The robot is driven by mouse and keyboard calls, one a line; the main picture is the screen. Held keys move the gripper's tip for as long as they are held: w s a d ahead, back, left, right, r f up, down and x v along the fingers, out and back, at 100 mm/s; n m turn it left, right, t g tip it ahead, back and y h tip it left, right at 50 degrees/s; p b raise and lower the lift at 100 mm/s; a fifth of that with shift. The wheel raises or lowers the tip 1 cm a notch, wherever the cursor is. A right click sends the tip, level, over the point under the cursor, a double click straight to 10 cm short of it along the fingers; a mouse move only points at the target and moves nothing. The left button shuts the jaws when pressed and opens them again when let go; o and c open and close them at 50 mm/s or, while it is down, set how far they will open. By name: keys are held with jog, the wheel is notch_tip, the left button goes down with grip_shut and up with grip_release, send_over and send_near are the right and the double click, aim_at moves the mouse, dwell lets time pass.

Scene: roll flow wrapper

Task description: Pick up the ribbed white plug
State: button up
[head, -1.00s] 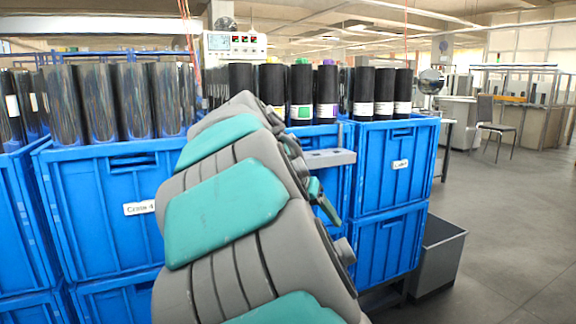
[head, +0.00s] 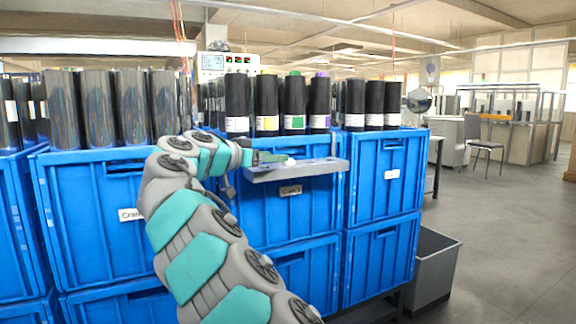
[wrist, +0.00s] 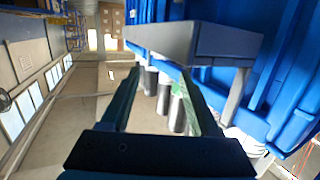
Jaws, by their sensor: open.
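A small white object, probably the ribbed white plug (head: 290,161), sits on a narrow grey shelf (head: 318,170) at the front of the middle blue crate in the head view. It is too small there to make out ribs. My gripper (head: 270,157) is level with the shelf, at its left part, with the fingers pointing right towards the white object. In the wrist view my gripper (wrist: 161,72) is open, with nothing clearly held between the fingers. The shelf (wrist: 225,42) shows there beyond the fingers; I cannot make out the plug in that view.
Blue crates (head: 95,200) stand stacked in a row behind the shelf. Black rolls (head: 266,100) with coloured labels stand upright above it, close to my arm. A grey bin (head: 432,272) is on the floor at right. The floor (head: 510,240) beyond is open.

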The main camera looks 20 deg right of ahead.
aim_at(288, 165)
jog(key=x, duration=0.6)
jog(key=shift+w+a+f, duration=0.1)
jog(key=shift+a+f, duration=0.05)
jog(key=shift+f, duration=0.2)
grip_shut()
